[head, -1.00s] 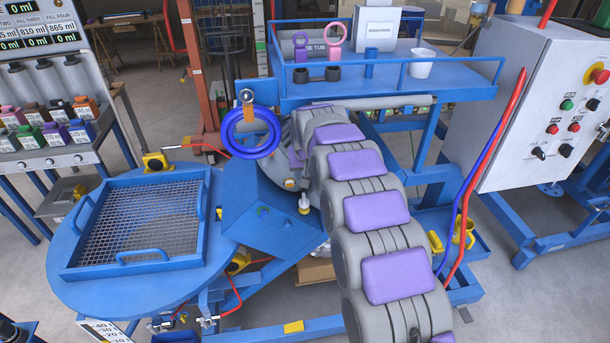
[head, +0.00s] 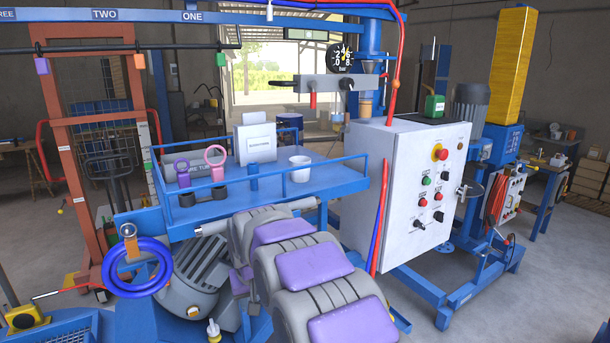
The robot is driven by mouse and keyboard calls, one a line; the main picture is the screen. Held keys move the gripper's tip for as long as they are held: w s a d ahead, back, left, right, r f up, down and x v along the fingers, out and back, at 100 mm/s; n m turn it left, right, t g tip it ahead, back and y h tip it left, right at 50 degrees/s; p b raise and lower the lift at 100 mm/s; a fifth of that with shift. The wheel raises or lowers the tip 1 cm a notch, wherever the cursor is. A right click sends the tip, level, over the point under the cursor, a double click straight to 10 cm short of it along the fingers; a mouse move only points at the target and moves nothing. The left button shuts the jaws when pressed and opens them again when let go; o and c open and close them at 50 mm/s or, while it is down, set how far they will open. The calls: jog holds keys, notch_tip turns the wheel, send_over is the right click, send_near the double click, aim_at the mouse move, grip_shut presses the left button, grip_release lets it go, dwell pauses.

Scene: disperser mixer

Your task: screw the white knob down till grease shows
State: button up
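A small white knob (head: 213,328) stands low in the head view, at the bottom edge, just in front of the grey motor (head: 195,275). My grey arm with purple pads reaches in from the bottom right. What seems to be my gripper (head: 250,300) hangs down past the arm's far links, to the right of the knob and apart from it. My arm partly hides it, and its fingers cannot be made out. No grease can be seen at the knob.
A grey control cabinet (head: 405,190) with hoses stands right. Open floor lies at the far right.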

jog(key=s+d+r+m+g+h, duration=0.1)
jog(key=s+d+r, duration=0.1)
jog(key=s+d, duration=0.7)
jog(key=s+d+r+m+g, duration=0.1)
jog(key=s+d+r, duration=0.1)
jog(key=s+d, duration=0.7)
jog(key=s+d+f+m+g, duration=0.1)
jog(key=s+d, duration=0.3)
jog(key=s, duration=0.8)
jog(key=s+d+f+m+g, duration=0.1)
jog(key=s+d+f, duration=0.2)
jog(key=s, duration=0.9)
jog(key=shift+d+g, duration=0.3)
jog(key=shift+d, duration=0.6)
jog(key=shift+f, duration=0.1)
